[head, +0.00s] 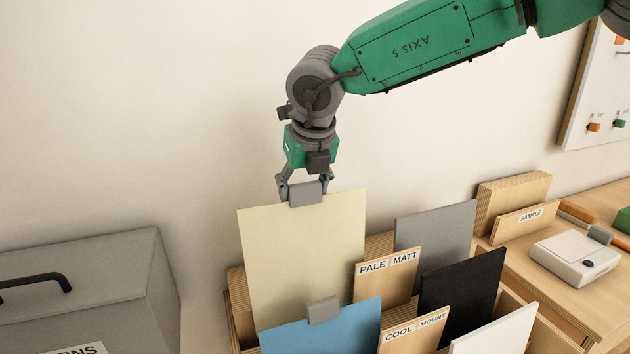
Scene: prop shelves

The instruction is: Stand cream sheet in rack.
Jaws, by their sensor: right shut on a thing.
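The cream sheet (303,255) stands nearly upright, tilted slightly in the picture, at the back left of the wooden rack (240,310). My right gripper (306,192) is above it, shut on the grey clip at its top edge. The sheet's lower edge is hidden behind a blue sheet (335,332), so I cannot tell whether it rests in a slot. A wooden divider labelled PALE MATT (386,280) stands just right of the cream sheet. My left gripper is not in view.
The rack also holds a grey sheet (437,232), a black sheet (460,290), a white sheet (497,332) and a COOL MOUNT divider (414,333). A grey case (85,280) stands at left. A white device (577,258) and a SAMPLE block (522,221) are at right.

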